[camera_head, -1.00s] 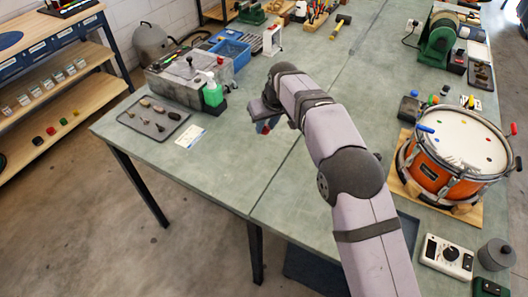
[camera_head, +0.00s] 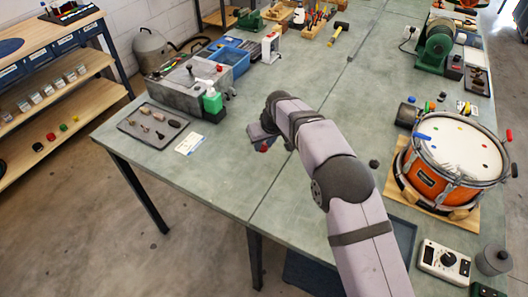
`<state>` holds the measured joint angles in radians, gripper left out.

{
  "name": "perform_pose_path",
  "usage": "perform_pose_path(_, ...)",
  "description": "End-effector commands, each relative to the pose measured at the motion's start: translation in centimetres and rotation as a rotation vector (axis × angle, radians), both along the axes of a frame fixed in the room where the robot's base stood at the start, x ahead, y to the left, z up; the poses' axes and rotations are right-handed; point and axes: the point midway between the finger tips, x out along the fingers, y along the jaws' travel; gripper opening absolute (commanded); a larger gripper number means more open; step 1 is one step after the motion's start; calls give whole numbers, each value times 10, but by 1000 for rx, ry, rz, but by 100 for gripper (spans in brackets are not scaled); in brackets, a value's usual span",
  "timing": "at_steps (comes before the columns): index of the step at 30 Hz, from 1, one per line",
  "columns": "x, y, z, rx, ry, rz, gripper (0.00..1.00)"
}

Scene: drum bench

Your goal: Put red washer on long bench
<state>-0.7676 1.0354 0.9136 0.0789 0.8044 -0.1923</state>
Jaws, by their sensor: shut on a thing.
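My gripper (camera_head: 264,148) is over the middle of the long green-topped bench (camera_head: 225,175), left of its seam. It points down, and my wrist hides most of the jaws. A small bit of the red washer (camera_head: 264,150) shows at the fingertips, and the gripper is shut on it. The washer's full shape is hidden. I cannot tell whether it touches the bench top. An orange drum (camera_head: 436,185) stands to the right on a wooden board, with small coloured spots on its pale head.
A tool tray (camera_head: 153,125) and a white card (camera_head: 191,139) lie to the left. A small dark knob (camera_head: 374,163) sits left of the drum. The bench around my gripper is mostly clear.

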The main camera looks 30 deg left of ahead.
Motion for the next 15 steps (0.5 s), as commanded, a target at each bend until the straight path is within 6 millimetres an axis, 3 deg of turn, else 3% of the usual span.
perform_pose_path(9,-1,-1,-34,-3,4,0,1)
perform_pose_path(15,0,0,-45,-1,1,0,1)
